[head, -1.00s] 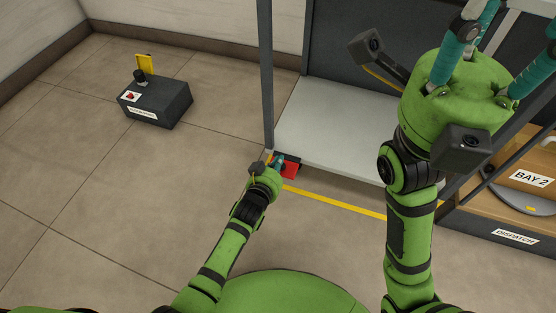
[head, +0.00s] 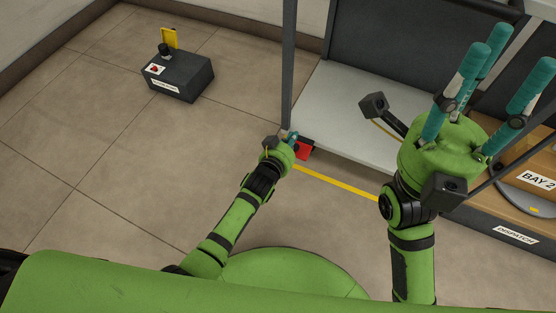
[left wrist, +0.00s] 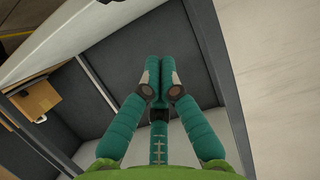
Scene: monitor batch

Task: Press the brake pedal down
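The brake pedal (head: 304,147) is a small red plate low at the front left corner of the grey-white platform, beside a dark upright post. My left gripper (head: 291,137) is right beside it at its left in the head view and hides part of it. I cannot tell whether they touch. In the left wrist view the teal fingers (left wrist: 158,66) are together at their tips, with nothing seen between them; the pedal does not show there. My right gripper (head: 500,55) is raised at the right, its teal fingers spread and empty.
A dark box (head: 178,76) with a red marking and a yellow upright plate stands on the tiled floor at the left. A yellow line (head: 338,183) runs along the platform (head: 340,105) front. A wooden bay marked BAY 2 (head: 535,178) is at the right.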

